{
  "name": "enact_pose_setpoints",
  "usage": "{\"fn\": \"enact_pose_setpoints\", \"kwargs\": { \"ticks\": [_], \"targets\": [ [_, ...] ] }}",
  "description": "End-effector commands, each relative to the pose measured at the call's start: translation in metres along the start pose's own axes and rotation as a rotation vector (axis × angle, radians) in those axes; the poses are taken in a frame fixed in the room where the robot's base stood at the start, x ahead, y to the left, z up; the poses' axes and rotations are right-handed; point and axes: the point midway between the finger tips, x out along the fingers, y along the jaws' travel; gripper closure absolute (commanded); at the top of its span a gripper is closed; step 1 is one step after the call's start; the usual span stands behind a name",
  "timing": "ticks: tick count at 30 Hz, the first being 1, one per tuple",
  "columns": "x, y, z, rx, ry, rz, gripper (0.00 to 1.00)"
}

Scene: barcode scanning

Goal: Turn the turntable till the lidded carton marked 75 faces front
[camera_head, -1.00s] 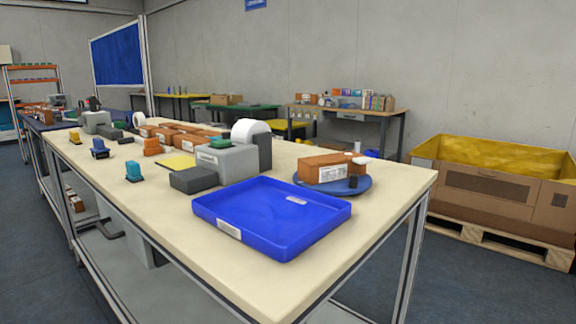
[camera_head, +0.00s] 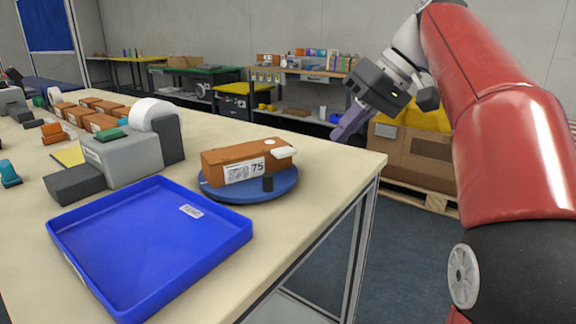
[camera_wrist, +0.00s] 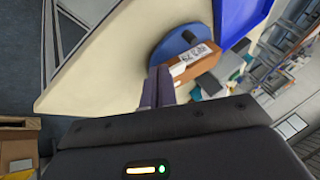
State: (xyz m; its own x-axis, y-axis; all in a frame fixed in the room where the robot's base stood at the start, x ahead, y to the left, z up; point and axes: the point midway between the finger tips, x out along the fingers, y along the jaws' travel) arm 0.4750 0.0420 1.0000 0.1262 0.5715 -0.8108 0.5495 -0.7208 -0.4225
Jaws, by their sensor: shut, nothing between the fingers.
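The brown lidded carton marked 75 (camera_head: 247,160) lies on the blue round turntable (camera_head: 220,190) near the table's right end. Its label with a barcode and 75 shows on the side toward the head camera. A white piece sits at its right end, and a dark upright knob (camera_head: 267,184) stands on the turntable's near rim. In the wrist view the carton (camera_wrist: 198,66) and turntable (camera_wrist: 170,48) show beyond the fingers. My gripper (camera_head: 338,137) is shut and empty, apart from the carton, to its right and beyond the table edge in the head view; it also shows in the wrist view (camera_wrist: 157,90).
A blue tray (camera_head: 150,245) lies on the table in front of the turntable. A grey printer-like device (camera_head: 122,155) with a white roll (camera_head: 153,113) stands left of it. A large brown crate (camera_head: 405,148) on a pallet stands beyond the table's right end.

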Motion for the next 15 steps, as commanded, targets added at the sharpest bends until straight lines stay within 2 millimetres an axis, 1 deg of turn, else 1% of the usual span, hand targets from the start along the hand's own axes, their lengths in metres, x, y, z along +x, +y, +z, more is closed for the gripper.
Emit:
{"fn": "enact_pose_setpoints", "kwargs": {
  "ticks": [1,4,8,11,15],
  "targets": [
    [-0.003,0.002,-0.005,-0.023,-0.003,-0.014,1.00],
    [-0.006,0.001,-0.009,-0.058,-0.010,-0.035,1.00],
    [-0.001,0.000,-0.010,-0.070,-0.013,-0.043,1.00],
    [0.012,-0.001,-0.009,-0.070,-0.014,-0.045,1.00],
    [0.043,-0.001,-0.007,-0.071,-0.015,-0.044,1.00]
  ]
}}
